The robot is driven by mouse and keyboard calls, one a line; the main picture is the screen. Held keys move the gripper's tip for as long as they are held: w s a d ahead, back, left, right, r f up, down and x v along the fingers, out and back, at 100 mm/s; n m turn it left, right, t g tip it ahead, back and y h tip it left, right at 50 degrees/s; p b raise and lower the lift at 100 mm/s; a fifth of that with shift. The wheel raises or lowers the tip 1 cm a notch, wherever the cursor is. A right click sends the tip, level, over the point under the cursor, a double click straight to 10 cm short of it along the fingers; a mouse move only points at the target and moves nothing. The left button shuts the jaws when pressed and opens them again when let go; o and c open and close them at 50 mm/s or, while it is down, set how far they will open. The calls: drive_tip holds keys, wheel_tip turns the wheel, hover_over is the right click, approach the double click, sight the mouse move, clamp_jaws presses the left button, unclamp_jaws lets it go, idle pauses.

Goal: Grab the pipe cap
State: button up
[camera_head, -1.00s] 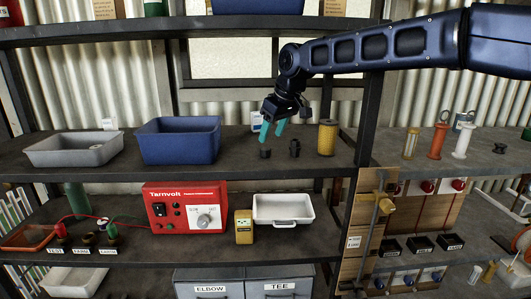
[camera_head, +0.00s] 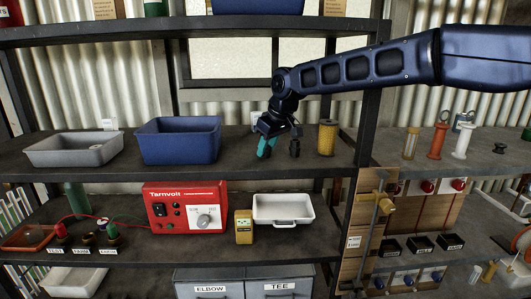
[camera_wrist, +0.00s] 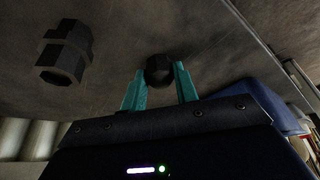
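A small dark, rounded piece (camera_wrist: 160,70), which looks like the pipe cap, sits on the grey middle shelf between my fingertips in the wrist view. My gripper (camera_head: 267,147) reaches down to the shelf, and its two teal fingers (camera_wrist: 160,82) stand on either side of the piece. They look open, with very little gap; contact is not clear. In the head view the fingers hide most of the piece. A larger dark fitting with a hex collar (camera_wrist: 65,52) stands apart beside it; in the head view it (camera_head: 295,148) is just right of my gripper.
A yellow ribbed cylinder (camera_head: 326,138) stands to the right of the fitting. A blue bin (camera_head: 180,145) and a grey tray (camera_head: 73,150) stand to the left on this shelf. A dark shelf post (camera_head: 366,110) rises to the right, below my arm.

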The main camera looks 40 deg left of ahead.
drive_tip(key=shift+c, duration=1)
